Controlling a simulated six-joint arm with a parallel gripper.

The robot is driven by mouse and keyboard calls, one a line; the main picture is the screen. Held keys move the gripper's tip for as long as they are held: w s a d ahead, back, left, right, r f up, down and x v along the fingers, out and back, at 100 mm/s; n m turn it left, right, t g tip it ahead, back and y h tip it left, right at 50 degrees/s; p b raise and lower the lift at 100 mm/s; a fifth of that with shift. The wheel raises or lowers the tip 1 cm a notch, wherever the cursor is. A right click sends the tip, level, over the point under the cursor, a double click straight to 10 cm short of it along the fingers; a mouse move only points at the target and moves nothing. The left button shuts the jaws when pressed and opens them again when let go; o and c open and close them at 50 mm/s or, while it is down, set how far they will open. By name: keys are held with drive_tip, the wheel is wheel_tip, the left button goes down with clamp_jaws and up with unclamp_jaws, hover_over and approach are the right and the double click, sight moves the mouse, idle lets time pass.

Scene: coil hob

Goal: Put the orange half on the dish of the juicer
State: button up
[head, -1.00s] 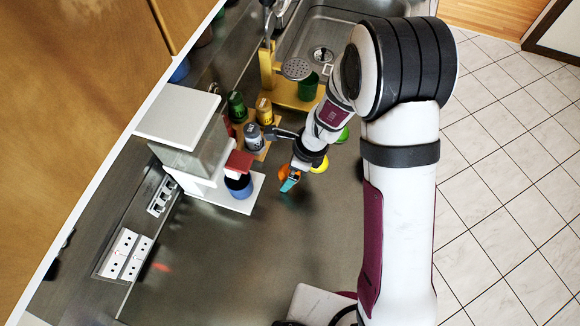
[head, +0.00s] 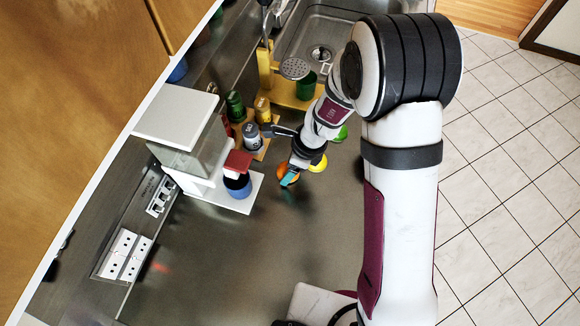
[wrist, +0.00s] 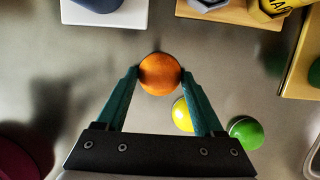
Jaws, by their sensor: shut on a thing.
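The orange half (wrist: 160,74) shows as a round orange shape between the fingertips of my gripper (wrist: 160,80) in the wrist view, one finger on each side. My gripper is shut on it. In the head view the orange half (head: 281,170) is partly hidden by my gripper (head: 289,178), whose teal fingers show low over the counter. I cannot tell if it touches the counter. A white machine (head: 178,112) with a red part and a blue cup (head: 238,186) stands to the left. I cannot clearly make out a juicer's dish.
A yellow fruit (wrist: 182,116) lies close by the right finger, with a green fruit (wrist: 245,132) beyond it. Cans stand on a wooden board (head: 262,152) behind. The sink (head: 322,30) is at the back. The counter in front (head: 240,255) is clear.

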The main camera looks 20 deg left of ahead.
wheel_tip(320, 180, up, 3)
drive_tip(key=shift+f, duration=0.1)
drive_tip(key=d+r, duration=0.7)
drive_tip(key=d, duration=0.4)
drive_tip(key=w+a+r+m+t, duration=0.1)
drive_tip(key=w+a+r+m, duration=0.2)
drive_tip(key=w, duration=0.5)
drive_tip(key=w+a+r+m+h, duration=0.1)
drive_tip(key=w+r+m, duration=0.25)
drive_tip(key=w, duration=0.45)
drive_tip(key=w+a+r+m+t, duration=0.15)
drive_tip(key=w+r, duration=0.25)
drive_tip(key=w, duration=0.4)
drive_tip(key=m, duration=0.1)
hover_over(294, 67)
drive_tip(key=d, duration=0.1)
drive_tip(key=shift+g, duration=0.25)
drive_tip(key=f, duration=0.6)
drive_tip(key=shift+s+f, duration=0.1)
drive_tip(key=shift+s, duration=0.15)
drive_tip(key=x, duration=0.4)
drive_tip(key=shift+s+d+f, duration=0.15)
drive_tip(key=shift+s+d, duration=0.05)
drive_tip(key=shift+s, duration=0.15)
drive_tip(key=shift+f, duration=0.1)
drive_tip(key=o, duration=1.5)
